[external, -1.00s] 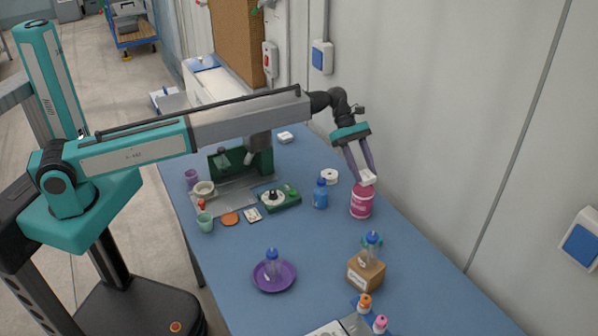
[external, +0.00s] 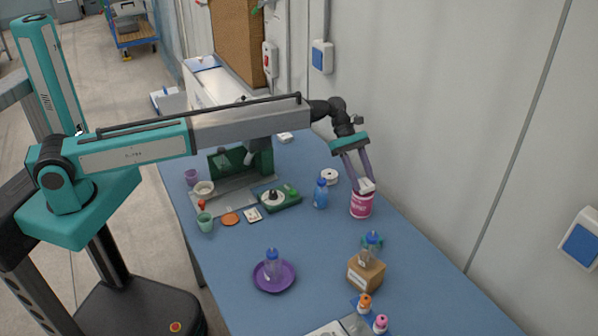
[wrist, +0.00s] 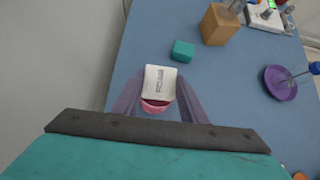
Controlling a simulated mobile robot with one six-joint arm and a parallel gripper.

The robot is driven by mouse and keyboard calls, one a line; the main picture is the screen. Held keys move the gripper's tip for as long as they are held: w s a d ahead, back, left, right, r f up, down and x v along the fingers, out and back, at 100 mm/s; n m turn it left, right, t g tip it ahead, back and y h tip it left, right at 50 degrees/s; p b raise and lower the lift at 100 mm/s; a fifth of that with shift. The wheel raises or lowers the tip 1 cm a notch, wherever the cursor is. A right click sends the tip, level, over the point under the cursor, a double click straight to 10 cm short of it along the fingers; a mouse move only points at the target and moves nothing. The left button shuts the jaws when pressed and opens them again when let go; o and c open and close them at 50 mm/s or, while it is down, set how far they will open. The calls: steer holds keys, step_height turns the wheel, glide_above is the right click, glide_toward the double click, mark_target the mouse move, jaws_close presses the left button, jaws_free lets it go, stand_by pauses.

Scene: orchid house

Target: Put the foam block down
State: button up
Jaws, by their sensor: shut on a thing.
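The foam block (external: 366,186) is small and white. In the wrist view the foam block (wrist: 160,81) shows dark lettering on its upper face and sits between the fingertips. My gripper (external: 363,182) is shut on it, pointing down; the two purple fingers of my gripper (wrist: 158,92) also show in the wrist view. A pink tub (external: 361,205) stands on the table directly below the block, and its rim area (wrist: 155,106) shows under the block in the wrist view. I cannot tell whether the block touches the tub's top.
A blue bottle (external: 321,194) and a white roll (external: 330,176) stand left of the tub. A cardboard box (external: 366,275) and a teal block (wrist: 183,51) are nearer the front. A purple dish (external: 274,288) holds a bottle. The wall runs close on the right.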

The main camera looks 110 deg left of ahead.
steer(key=o, duration=1)
steer(key=shift+f, duration=0.1)
steer(key=b+v, duration=0.3)
steer(key=v, duration=0.9)
